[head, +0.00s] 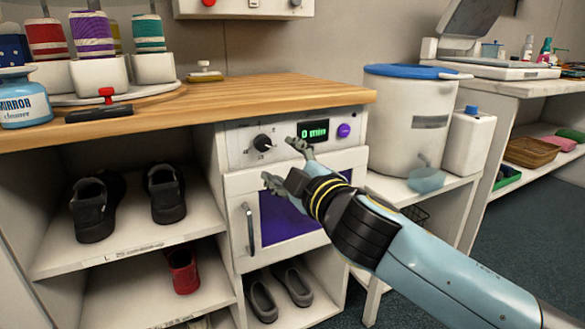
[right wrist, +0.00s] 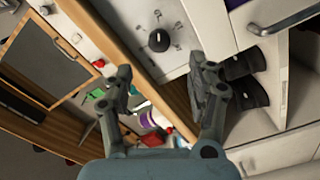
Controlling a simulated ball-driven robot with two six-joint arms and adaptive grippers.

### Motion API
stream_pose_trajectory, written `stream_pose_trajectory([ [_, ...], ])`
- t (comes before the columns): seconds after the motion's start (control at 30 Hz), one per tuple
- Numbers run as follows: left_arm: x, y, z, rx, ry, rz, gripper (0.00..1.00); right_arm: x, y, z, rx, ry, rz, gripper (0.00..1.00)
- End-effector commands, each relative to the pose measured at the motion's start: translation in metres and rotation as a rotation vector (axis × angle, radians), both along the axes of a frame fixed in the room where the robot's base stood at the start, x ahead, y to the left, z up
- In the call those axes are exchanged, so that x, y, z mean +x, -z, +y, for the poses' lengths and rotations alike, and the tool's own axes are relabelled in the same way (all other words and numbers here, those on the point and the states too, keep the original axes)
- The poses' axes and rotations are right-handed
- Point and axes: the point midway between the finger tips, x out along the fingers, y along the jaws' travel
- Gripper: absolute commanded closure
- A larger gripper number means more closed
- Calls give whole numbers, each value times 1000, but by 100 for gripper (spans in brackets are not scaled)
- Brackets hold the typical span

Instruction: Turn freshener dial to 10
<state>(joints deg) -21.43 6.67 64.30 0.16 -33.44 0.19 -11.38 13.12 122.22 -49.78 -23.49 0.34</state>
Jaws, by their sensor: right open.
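The freshener (head: 236,160) is a white unit built in under the wooden counter. Its black dial (head: 263,142) sits on the front panel, with small marks around it that are too small to read surely. A green display (head: 314,130) beside it reads 0 min. My right gripper (head: 280,162) is open and empty in front of the panel, just right of and below the dial. In the right wrist view the dial (right wrist: 159,40) shows beyond the open fingertips (right wrist: 165,75), apart from them and roughly between them. My left gripper is not in view.
A purple button (head: 344,130) is right of the display. Below is a door with a purple window (head: 288,215) and a handle (head: 250,229). The wooden counter edge (head: 200,110) overhangs above. Shoes (head: 165,193) stand on shelves at left; a white bin (head: 408,115) stands right.

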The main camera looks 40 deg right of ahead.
Motion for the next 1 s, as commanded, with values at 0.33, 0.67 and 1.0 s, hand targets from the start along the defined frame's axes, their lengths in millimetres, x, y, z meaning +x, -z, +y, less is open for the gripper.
stream_pose_trajectory([
  [0.33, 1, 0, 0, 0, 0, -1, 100, -30, 0, 7, 0, 0, 0, 43],
  [0.67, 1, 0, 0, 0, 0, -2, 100, -30, 0, 7, 0, -1, 0, 43],
  [1.0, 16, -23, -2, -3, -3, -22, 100, -29, -16, 6, 10, 10, 8, 43],
])
